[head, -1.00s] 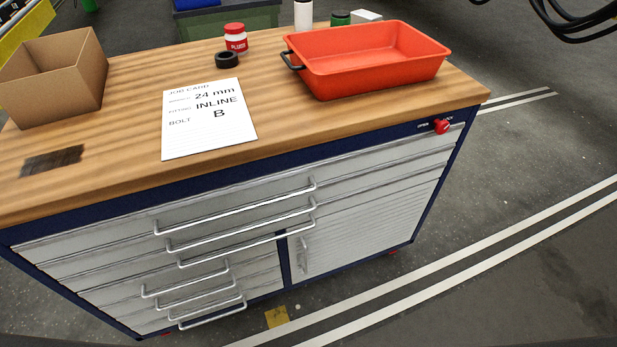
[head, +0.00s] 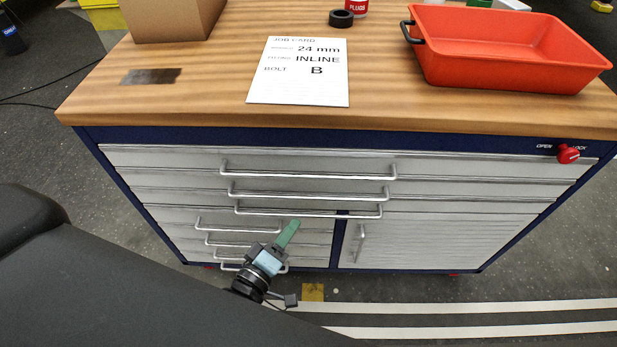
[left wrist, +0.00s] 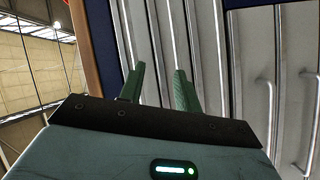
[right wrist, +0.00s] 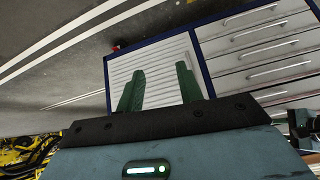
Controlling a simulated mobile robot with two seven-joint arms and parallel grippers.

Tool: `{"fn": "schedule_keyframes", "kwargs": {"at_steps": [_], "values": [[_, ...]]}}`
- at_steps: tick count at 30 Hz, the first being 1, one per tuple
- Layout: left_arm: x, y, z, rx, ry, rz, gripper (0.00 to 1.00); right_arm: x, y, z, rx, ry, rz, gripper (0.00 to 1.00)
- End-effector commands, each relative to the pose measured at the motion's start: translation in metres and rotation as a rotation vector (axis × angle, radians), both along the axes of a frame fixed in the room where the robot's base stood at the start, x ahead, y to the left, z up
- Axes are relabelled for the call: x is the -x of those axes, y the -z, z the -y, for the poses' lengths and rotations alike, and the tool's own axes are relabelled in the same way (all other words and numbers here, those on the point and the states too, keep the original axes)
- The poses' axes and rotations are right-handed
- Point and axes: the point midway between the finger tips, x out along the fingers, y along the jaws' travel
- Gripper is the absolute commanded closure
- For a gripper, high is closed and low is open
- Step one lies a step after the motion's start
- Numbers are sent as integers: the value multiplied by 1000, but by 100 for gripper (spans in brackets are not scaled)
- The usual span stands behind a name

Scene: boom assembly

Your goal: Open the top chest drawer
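The top drawer (head: 170,158) is the wide grey front just under the worktop of the blue chest, and it is shut. Its long bar handle (head: 308,174) runs across the middle. My left gripper (head: 293,228) is in front of the chest, below the top handle in the head view, apart from it. In the left wrist view its two green fingers (left wrist: 160,82) are spread and empty, facing the drawer fronts and bar handles. My right gripper is not in the head view. In the right wrist view its fingers (right wrist: 160,85) are apart and empty, facing the chest's cabinet door (right wrist: 150,70).
A red lock knob (head: 568,154) sits between OPEN and LOCK marks at the chest's upper right. An orange tray (head: 500,75), a job card (head: 298,85), a black ring (head: 341,18) and a cardboard box (head: 170,20) stand on the worktop. Other drawer handles (head: 308,193) lie below.

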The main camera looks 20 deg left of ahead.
Motion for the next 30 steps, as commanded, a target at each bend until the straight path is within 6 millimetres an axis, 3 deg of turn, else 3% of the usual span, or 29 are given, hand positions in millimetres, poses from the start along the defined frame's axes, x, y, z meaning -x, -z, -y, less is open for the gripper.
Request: {"fn": "schedule_keyframes", "kwargs": {"at_steps": [3, 8, 17, 30], "values": [[-31, -19, -3, 198, -31, 80, 67, 1, 6, -1, -4, 2, -5, 64], [-48, -36, -7, 332, -46, 132, 67, -4, 7, -4, -10, 9, 3, 64], [-57, -42, -6, 349, -48, 143, 67, -4, 5, -6, -13, 11, 2, 64], [-115, -53, 1, 346, -48, 141, 67, 1, 0, -4, -10, 6, -3, 64]]}}
